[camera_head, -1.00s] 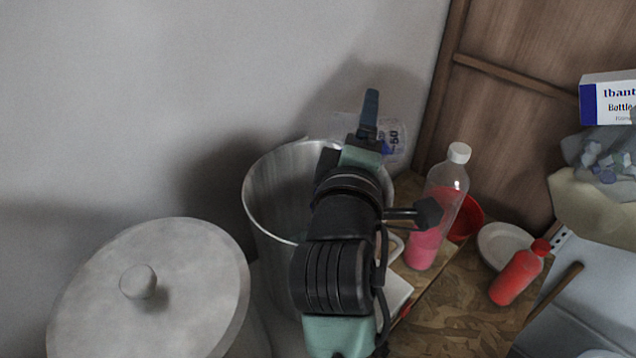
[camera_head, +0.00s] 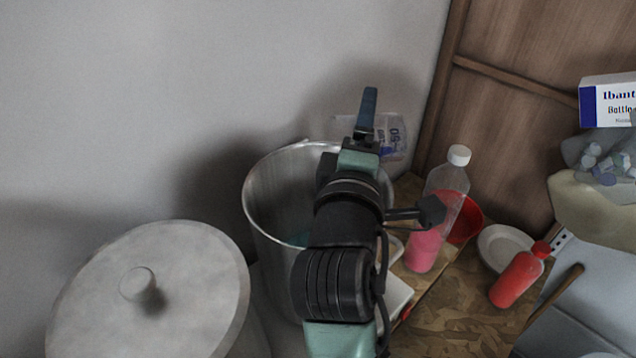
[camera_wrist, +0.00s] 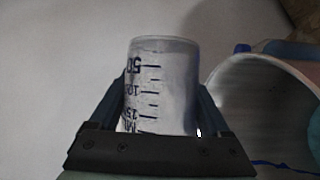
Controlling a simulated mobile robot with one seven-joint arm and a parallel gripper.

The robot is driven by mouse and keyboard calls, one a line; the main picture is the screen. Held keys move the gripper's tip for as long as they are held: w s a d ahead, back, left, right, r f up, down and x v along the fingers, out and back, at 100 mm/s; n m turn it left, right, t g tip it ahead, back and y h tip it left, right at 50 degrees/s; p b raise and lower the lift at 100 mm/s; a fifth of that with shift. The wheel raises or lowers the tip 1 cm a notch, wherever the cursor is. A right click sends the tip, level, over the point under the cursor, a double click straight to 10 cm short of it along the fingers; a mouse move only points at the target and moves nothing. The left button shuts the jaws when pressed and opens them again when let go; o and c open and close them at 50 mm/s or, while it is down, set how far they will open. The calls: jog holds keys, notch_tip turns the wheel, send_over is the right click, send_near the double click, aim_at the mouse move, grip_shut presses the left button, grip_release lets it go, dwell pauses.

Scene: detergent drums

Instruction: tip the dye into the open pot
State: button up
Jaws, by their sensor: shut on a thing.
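My gripper (camera_head: 369,108) is shut on a clear measuring beaker (camera_head: 394,138) with dark markings, at the far rim of the open metal pot (camera_head: 275,185). In the wrist view the beaker (camera_wrist: 162,85) sits between both fingers, its figures upside down, and looks pale with no clear dye in it. The pot (camera_wrist: 235,95) is at the right there, with a dark blue streak low on its inner wall. My arm hides much of the pot.
A lidded pot (camera_head: 190,280) stands at the left. To the right are a pink-filled bottle (camera_head: 425,245), a red bowl (camera_head: 468,218), a white plate (camera_head: 500,245) and a red bottle (camera_head: 516,279) on a wooden board (camera_head: 460,325). A wall closes the back.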

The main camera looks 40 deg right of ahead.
jog(key=shift+a+r+n, duration=0.1)
jog(key=shift+n, duration=0.2)
